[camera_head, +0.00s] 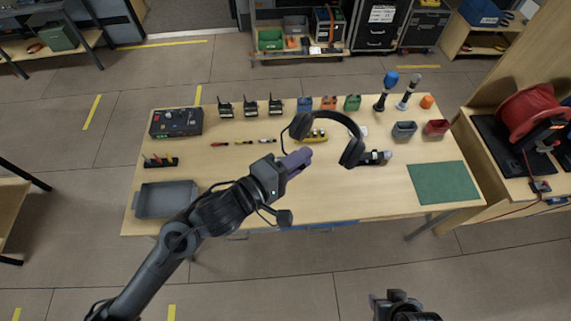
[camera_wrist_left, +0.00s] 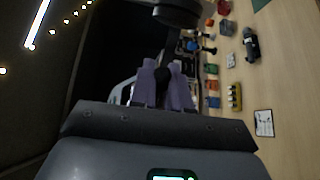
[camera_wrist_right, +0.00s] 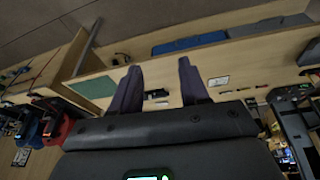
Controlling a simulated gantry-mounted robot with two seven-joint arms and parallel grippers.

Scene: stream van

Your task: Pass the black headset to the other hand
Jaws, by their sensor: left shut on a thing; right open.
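The black headset (camera_head: 353,150) hangs above the table in the head view, its band arching between two ear cups. My left gripper (camera_head: 303,156) is just below its left ear cup. In the left wrist view the purple fingers (camera_wrist_left: 163,82) are shut on a dark part of the headset, and a round dark part of it (camera_wrist_left: 178,12) shows at the top edge. My right gripper (camera_wrist_right: 157,82) is open and empty in the right wrist view, with table edge beyond its fingers. In the head view my right arm shows at the bottom, its fingertips unclear. The headset is not seen in the right wrist view.
The wooden table (camera_head: 235,180) holds several radios (camera_head: 250,107), a control box (camera_head: 176,122), a grey tray (camera_head: 166,199), microphones (camera_head: 408,93), small bins (camera_head: 404,130) and a green mat (camera_head: 443,182). A red cable reel (camera_head: 535,115) stands at right. The table's front middle is clear.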

